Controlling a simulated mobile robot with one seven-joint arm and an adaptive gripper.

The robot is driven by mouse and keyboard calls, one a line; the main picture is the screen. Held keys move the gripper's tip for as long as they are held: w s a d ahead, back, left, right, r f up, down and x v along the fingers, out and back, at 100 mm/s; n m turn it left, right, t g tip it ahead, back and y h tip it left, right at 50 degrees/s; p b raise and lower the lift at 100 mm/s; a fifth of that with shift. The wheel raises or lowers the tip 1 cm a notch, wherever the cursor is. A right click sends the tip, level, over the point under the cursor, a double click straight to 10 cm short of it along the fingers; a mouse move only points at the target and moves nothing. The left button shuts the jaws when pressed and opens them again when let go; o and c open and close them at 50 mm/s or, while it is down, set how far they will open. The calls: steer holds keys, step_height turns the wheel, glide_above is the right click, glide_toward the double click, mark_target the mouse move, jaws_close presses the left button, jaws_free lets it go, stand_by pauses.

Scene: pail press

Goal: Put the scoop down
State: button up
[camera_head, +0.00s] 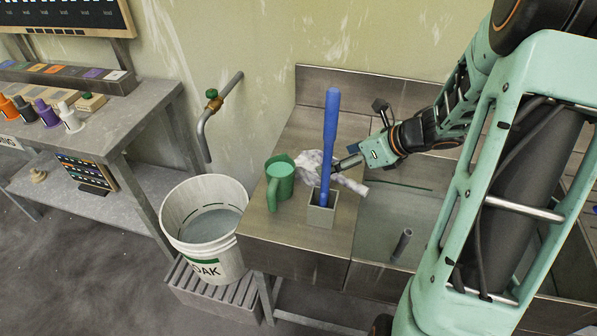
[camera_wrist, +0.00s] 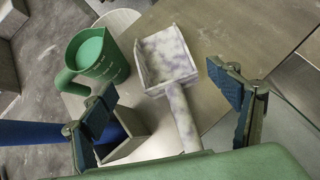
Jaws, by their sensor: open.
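The scoop (camera_wrist: 168,62), mottled white and lilac, lies on the steel counter (camera_head: 264,222) in the wrist view, its handle (camera_wrist: 183,120) pointing toward my gripper. In the head view the scoop (camera_head: 310,165) lies behind a blue-handled tool and is partly hidden. My gripper (camera_wrist: 165,115) is open, with one finger on each side of the scoop's handle and a gap to both. In the head view my gripper (camera_head: 350,163) is low over the counter by the scoop. The wrist view does not show clearly whether the scoop rests flat.
A green jug (camera_head: 279,182) stands left of the scoop. A square holder (camera_head: 320,212) with an upright blue handle (camera_head: 330,130) stands close in front. A white pail (camera_head: 222,262) stands on a slatted stand at left. The sink basin (camera_head: 400,215) lies right.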

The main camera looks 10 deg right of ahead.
mark_target(316, 165)
steer(key=shift+a+n, duration=0.15)
steer(key=shift+n, duration=0.55)
steer(key=x, duration=0.4)
steer(key=shift+w+a+f+b, duration=0.1)
steer(key=shift+a+f+b, duration=0.05)
steer(key=shift+f+b, duration=0.2)
steer(key=shift+w+d+x, duration=0.1)
steer(key=shift+d+x, duration=0.05)
steer(key=shift+x, duration=1.35)
steer(key=shift+w+d+x, duration=0.1)
steer(key=shift+w+x, duration=0.05)
steer(key=shift+x, duration=1.35)
steer(key=c, duration=1.4)
